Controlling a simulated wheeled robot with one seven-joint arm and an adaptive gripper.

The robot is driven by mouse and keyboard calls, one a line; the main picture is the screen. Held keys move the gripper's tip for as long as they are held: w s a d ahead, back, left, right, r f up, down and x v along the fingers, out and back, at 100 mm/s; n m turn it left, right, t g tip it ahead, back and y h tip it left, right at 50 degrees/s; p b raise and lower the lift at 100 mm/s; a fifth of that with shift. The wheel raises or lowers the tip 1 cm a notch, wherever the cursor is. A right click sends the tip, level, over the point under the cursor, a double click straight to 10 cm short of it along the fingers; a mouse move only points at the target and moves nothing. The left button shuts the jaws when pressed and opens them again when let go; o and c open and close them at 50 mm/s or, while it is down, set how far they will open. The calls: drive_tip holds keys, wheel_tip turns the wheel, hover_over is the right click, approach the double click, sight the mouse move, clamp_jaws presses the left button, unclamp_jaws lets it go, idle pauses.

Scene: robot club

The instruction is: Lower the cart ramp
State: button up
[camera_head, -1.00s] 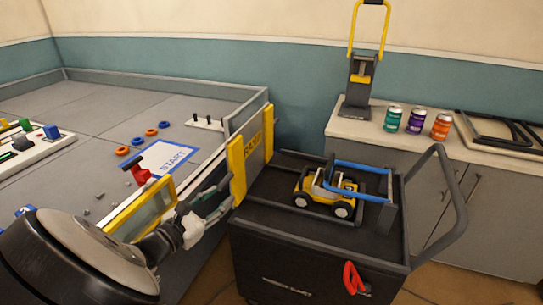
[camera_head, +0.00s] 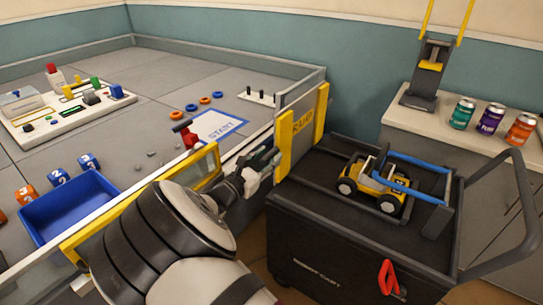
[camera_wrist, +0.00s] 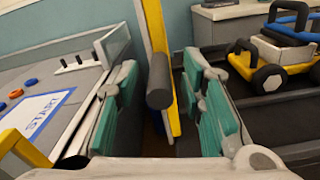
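The cart ramp (camera_head: 307,122) is a grey panel with yellow edges and the word RAMP. It stands upright at the left end of the dark robot cart (camera_head: 325,250), beside the arena wall. My gripper (camera_head: 270,160) is at the ramp's near edge. In the wrist view, its teal-padded fingers are wide apart, one on each side of the ramp's yellow edge (camera_wrist: 154,28). A dark rounded bar (camera_wrist: 159,80) on the ramp lies between the fingers, with gaps visible on both sides. The ramp's lower edge is hidden in the head view.
A red handle (camera_head: 389,278) is on the cart's front. The arena's START sheet (camera_head: 216,128) lies left of the ramp. A counter (camera_head: 405,120) with cans stands at the back right.

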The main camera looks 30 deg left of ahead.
drive_tip(key=shift+w+d, duration=0.1)
drive_tip(key=shift+w, duration=1.05)
clamp_jaws()
